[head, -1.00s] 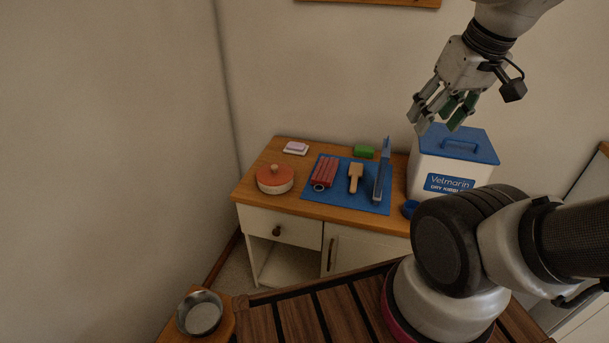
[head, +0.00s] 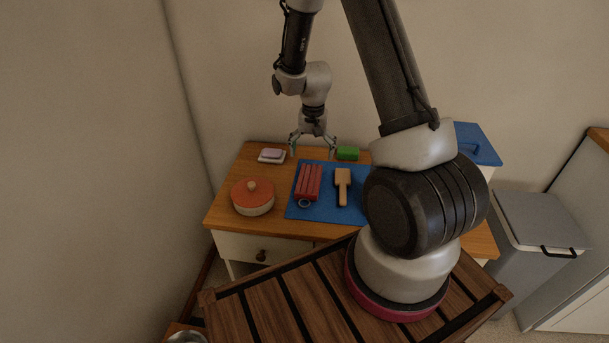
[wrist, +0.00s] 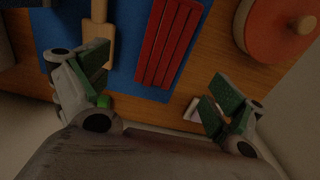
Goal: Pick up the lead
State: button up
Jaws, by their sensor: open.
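The lead (head: 308,182) looks like a red bundle of parallel strips with a metal ring at its near end. It lies on the blue mat (head: 325,211) on the wooden cabinet top, and its strips also show in the wrist view (wrist: 168,42). My gripper (head: 313,147) is open and empty, pointing down above the back of the cabinet, just behind the lead in the head view. In the wrist view the fingers (wrist: 162,85) are spread wide, with the lead between and beyond them. The ring is out of the wrist view.
A wooden brush-like tool (head: 342,186) lies right of the lead. An orange-lidded pot (head: 253,197) stands left. A green block (head: 347,153) and a pinkish bar on a dish (head: 272,155) sit at the back. My arm hides the right part of the mat.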

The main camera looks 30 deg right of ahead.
aim_at(309, 177)
jog(key=f, duration=1)
jog(key=shift+w+a+f, duration=0.15)
jog(key=shift+w+a, duration=0.1)
jog(key=shift+a, duration=0.05)
jog(key=shift+c, duration=0.2)
jog(key=c, duration=1.1)
